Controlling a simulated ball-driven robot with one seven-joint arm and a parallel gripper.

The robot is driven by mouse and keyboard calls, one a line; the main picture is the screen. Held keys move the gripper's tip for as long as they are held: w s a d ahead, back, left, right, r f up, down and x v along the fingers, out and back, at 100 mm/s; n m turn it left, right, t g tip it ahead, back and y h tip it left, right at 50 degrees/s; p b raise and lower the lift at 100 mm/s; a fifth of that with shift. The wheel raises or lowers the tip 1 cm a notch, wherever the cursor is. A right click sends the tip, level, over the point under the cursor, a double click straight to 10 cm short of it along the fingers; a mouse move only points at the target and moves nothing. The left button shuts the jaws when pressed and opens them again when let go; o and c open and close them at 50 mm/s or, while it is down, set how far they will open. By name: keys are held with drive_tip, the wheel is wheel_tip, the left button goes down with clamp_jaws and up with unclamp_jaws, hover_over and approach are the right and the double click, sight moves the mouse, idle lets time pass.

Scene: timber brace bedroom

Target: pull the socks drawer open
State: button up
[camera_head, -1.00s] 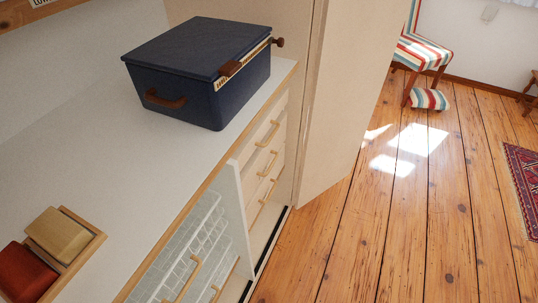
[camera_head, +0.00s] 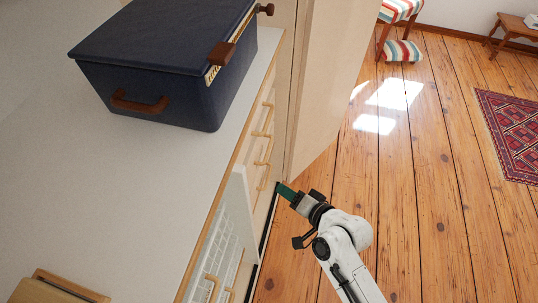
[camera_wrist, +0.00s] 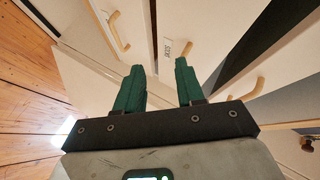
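Cream drawers with wooden bar handles stand in a column at the cabinet's far end in the head view, with one front (camera_head: 266,121) showing at a steep angle. My gripper (camera_head: 283,190), with green fingers, is beside the lower drawer fronts. In the wrist view my gripper (camera_wrist: 157,82) is open with nothing between the fingers. Ahead of it is a pale front with a small label (camera_wrist: 167,47), too small to read surely. One wooden handle (camera_wrist: 118,32) is up and left of the fingers, and another (camera_wrist: 248,90) is to the right. Neither is gripped.
A dark blue lidded box (camera_head: 165,60) stands on the pale cabinet top (camera_head: 140,185). A tall cream panel (camera_head: 322,90) stands beyond the drawers. Glazed, wood-handled fronts (camera_head: 222,250) are nearer. The plank floor (camera_head: 420,200) to the right is clear up to a red rug (camera_head: 515,130).

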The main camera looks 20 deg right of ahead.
drive_tip(key=w+m+t+h+b, duration=0.2)
drive_tip(key=w+m+t, duration=0.2)
drive_tip(key=w, duration=1)
drive_tip(key=shift+w+f+m, duration=0.25)
drive_tip(key=shift+m, duration=0.75)
clamp_jaws()
